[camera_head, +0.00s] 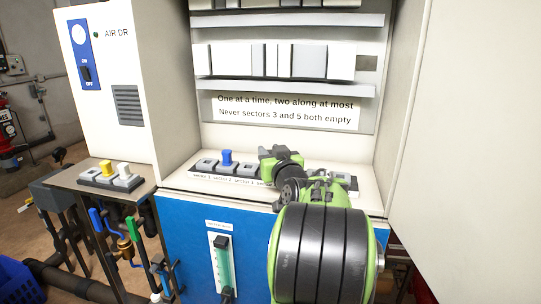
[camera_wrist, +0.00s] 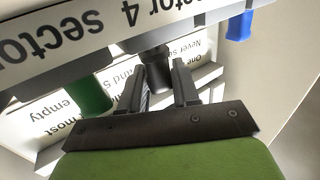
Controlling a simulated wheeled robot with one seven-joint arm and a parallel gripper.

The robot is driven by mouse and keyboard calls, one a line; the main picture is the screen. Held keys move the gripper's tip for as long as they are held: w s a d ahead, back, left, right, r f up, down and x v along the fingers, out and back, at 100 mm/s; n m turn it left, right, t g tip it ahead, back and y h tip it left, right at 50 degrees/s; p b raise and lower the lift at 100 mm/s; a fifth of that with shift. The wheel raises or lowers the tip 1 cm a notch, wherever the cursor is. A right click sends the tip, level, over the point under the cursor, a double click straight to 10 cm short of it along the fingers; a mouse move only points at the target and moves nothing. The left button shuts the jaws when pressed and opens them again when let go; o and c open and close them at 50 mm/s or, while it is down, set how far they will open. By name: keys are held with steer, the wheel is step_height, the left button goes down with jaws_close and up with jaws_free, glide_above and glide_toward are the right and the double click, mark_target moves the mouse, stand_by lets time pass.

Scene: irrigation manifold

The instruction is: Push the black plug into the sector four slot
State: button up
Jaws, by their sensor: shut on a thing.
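In the wrist view my gripper (camera_wrist: 160,80) is shut on the black plug (camera_wrist: 155,54), whose dark end shows between the fingertips. The plug is at the slot row, in line with the upside-down "sector 4" label (camera_wrist: 165,14). I cannot tell how deep the plug sits, because the slot's mouth is hidden. In the head view my arm hides the plug, the fingertips and the sector four slot.
A green plug (camera_wrist: 92,93) stands close beside my gripper in the wrist view. A blue plug (camera_head: 227,158) stands in the row, with empty-looking sockets (camera_head: 207,164) beside it. A side block (camera_head: 110,179) holds yellow and white plugs. A sign (camera_head: 285,110) hangs behind.

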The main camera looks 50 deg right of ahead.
steer(key=shift+f, duration=0.15)
stand_by(0.3)
steer(key=shift+r, duration=0.85)
steer(key=shift+f+b, duration=0.85)
steer(key=shift+b, duration=0.15)
stand_by(0.8)
steer(key=shift+r, duration=0.2)
steer(key=shift+r+p, duration=0.4)
steer(key=shift+r, duration=0.25)
steer(key=shift+b, duration=0.3)
stand_by(0.4)
steer(key=shift+f+b, duration=0.8)
steer(key=shift+b, duration=0.05)
